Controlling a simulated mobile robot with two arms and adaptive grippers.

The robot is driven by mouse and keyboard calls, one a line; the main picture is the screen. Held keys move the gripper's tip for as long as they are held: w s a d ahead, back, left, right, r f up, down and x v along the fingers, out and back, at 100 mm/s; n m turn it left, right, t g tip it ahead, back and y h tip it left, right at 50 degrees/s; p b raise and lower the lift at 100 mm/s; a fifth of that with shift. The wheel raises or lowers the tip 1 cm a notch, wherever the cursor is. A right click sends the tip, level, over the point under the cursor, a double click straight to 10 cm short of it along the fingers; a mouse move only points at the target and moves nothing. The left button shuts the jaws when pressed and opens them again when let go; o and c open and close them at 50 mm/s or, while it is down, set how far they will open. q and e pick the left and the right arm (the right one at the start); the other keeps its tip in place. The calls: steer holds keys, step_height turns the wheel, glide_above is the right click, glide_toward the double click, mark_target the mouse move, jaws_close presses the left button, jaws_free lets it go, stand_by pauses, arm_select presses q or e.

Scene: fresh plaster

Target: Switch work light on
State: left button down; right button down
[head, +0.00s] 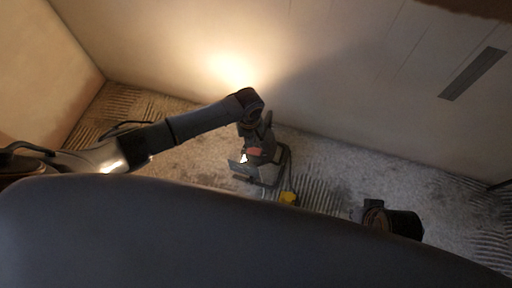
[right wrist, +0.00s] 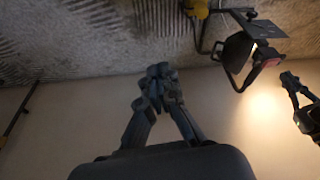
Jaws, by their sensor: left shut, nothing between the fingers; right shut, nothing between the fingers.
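The work light (head: 265,172) is a dark lamp on a frame stand with a red part on its housing. It stands on the floor near the wall. It is lit: a bright spot shows at its face and a warm glow falls on the wall. It also shows in the right wrist view (right wrist: 238,52). My left gripper (head: 260,138) points down at the lamp's housing, shut and empty; the head view does not show whether it touches. In the right wrist view its fingers (right wrist: 288,80) end close to the red part, with a small gap. My right gripper (right wrist: 157,82) is shut and empty, apart from the lamp.
A small yellow object (head: 288,198) lies on the floor beside the lamp. The plaster wall (head: 340,80) rises close behind it, with a dark grey strip (head: 472,74) on it. The floor has ridged patches. Floor between the lamp and my right arm looks mostly clear.

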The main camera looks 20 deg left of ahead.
arm_select(q)
steer(key=shift+r+p, duration=0.3)
steer(key=shift+r, duration=0.2)
steer(key=shift+r+p, duration=0.3)
steer(key=shift+p, duration=0.15)
steer(key=shift+r+p, duration=0.45)
steer(key=shift+p, duration=0.1)
steer(key=shift+r, duration=0.2)
arm_select(e)
step_height(320, 180, down, 11)
steer(key=shift+g, duration=0.4)
steer(key=shift+a, duration=0.1)
